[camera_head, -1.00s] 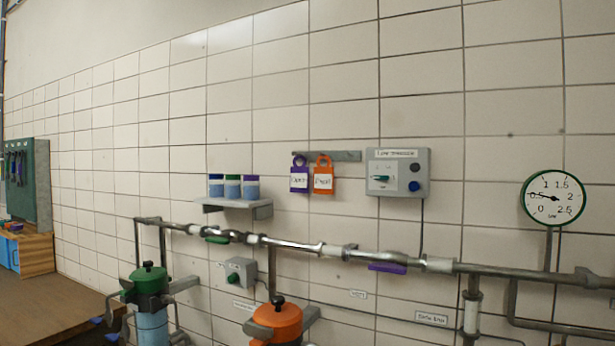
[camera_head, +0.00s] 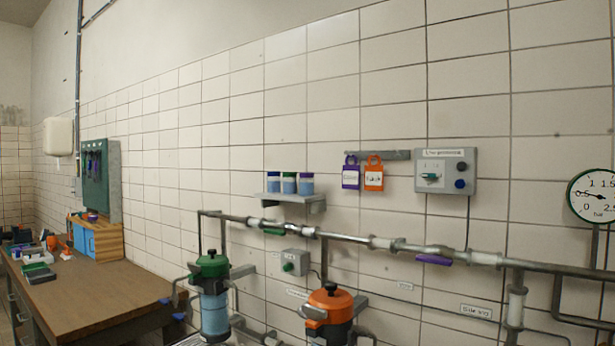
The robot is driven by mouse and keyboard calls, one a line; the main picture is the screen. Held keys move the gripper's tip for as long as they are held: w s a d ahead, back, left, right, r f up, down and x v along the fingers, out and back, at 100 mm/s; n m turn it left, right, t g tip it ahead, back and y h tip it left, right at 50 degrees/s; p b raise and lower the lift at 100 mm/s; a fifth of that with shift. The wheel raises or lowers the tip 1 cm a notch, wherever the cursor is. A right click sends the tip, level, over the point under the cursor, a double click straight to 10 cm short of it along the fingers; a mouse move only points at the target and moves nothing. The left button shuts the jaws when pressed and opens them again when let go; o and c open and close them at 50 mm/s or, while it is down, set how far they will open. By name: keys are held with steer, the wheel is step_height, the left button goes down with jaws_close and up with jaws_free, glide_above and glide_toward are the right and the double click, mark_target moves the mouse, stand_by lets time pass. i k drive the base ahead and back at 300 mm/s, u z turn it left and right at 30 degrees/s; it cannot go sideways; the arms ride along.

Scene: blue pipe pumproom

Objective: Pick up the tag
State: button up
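Two tags hang side by side from a grey rail (camera_head: 385,155) on the tiled wall. The left one is a purple tag (camera_head: 350,184) with a white label. The right one is an orange tag (camera_head: 373,168) with a white label. The lettering on both is too small to read surely. My gripper is not in view, so nothing shows near the tags.
A grey control box (camera_head: 446,171) is right of the tags. A shelf (camera_head: 290,200) with three jars is left. A pipe (camera_head: 345,237) runs below, above green and orange canisters (camera_head: 330,301). A wooden bench (camera_head: 95,298) with several objects stands at left.

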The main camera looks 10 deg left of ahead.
mark_target(351, 179)
steer(key=z, duration=0.25)
steer(key=k, duration=0.25)
steer(key=u, duration=1.85)
steer(key=i, duration=0.9)
steer(key=u, duration=0.2)
